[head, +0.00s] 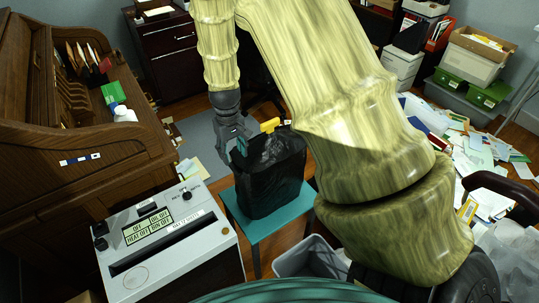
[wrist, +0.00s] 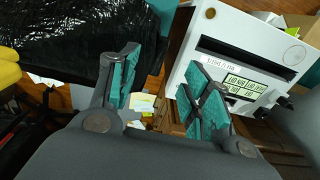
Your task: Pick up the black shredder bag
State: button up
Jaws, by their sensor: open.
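The black shredder bag (head: 272,185) stands upright on a small teal stool (head: 262,226) in the middle of the head view. A yellow piece (head: 270,125) shows at its top rim. My gripper (head: 238,147) is at the bag's upper left rim, pointing down. In the wrist view my gripper (wrist: 163,90) is open, with teal pads and nothing between its fingers. The bag's shiny black side (wrist: 65,35) fills the upper left there, beside the left finger. I cannot tell whether the finger touches it. The yellow piece also shows at the left edge (wrist: 8,65).
A white shredder (head: 170,240) with a labelled panel stands left of the stool; it also shows in the wrist view (wrist: 235,70). A wooden roll-top desk (head: 95,150) is at the left. A grey bin (head: 310,258) stands below the stool. Papers (head: 480,150) litter the right floor.

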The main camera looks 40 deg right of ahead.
aim_at(235, 168)
jog(key=shift+s+f, duration=0.2)
jog(key=shift+f, duration=0.15)
jog(key=f, duration=0.1)
jog(key=w+f, duration=0.1)
jog(key=shift+w+a+f, duration=0.1)
jog(key=shift+f, duration=0.25)
jog(key=shift+s+p, duration=0.3)
jog(key=shift+p, duration=0.1)
jog(key=shift+f, duration=0.2)
jog(key=f, duration=0.1)
jog(key=f+p, duration=0.1)
jog(key=shift+w+d+f+p, duration=0.25)
jog(key=shift+d+f+p, duration=0.05)
jog(key=shift+f, duration=1)
grip_shut()
